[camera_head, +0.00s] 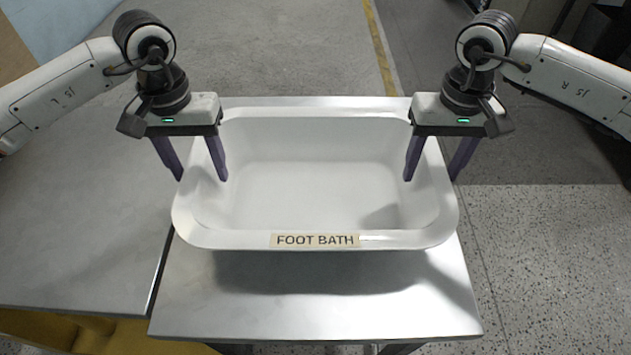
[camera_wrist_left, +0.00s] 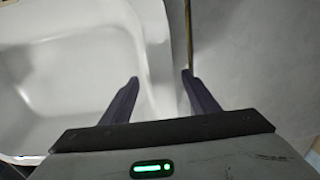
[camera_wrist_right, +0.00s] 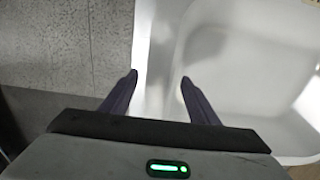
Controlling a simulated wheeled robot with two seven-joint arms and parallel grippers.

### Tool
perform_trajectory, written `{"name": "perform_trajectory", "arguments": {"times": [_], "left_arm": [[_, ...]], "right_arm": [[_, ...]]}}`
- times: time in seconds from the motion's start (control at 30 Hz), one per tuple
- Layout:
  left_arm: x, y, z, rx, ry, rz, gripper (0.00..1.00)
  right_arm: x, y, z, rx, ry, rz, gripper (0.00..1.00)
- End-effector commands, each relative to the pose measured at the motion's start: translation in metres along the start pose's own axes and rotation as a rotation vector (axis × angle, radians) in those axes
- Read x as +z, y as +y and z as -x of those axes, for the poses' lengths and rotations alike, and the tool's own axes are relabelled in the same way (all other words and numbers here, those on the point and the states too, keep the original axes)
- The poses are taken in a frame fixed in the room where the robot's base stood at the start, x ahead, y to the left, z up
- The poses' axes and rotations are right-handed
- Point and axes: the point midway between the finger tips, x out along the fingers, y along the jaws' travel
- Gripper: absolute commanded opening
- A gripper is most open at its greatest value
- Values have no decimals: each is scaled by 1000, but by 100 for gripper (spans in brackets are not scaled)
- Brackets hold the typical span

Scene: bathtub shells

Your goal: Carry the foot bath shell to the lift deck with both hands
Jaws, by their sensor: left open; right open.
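The white foot bath shell (camera_head: 320,239) sits on a metal surface in the head view, with a "FOOT BATH" label on its near rim. My left gripper (camera_head: 203,176) is open at the shell's left rim, one finger on the inner side and one on the outer side. In the left wrist view the shell's rim (camera_wrist_left: 150,40) runs between the open fingers. My right gripper (camera_head: 430,176) is open at the right rim, its fingers likewise on either side. In the right wrist view the rim (camera_wrist_right: 155,50) lies between the fingers. Both grippers are empty.
The shell's metal table (camera_head: 320,315) has bare room in front. Another metal surface (camera_head: 75,245) adjoins at left across a narrow gap. Speckled floor (camera_head: 555,260) is open at right. A yellow floor line (camera_head: 378,45) runs behind. Something yellow (camera_head: 100,334) shows low at left.

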Motion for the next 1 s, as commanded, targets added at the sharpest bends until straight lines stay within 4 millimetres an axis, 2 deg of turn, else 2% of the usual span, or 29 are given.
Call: {"name": "perform_trajectory", "arguments": {"times": [0.17,0.2,0.5,1.0], "left_arm": [[0,0,0,0,0,0,55],[0,0,0,0,0,0,51],[0,0,0,-1,0,0,1],[-1,0,5,-1,2,0,0]], "right_arm": [[0,0,0,0,0,0,55],[0,0,0,0,0,0,51],[0,0,0,0,0,0,1],[-1,0,5,1,3,0,0]]}}
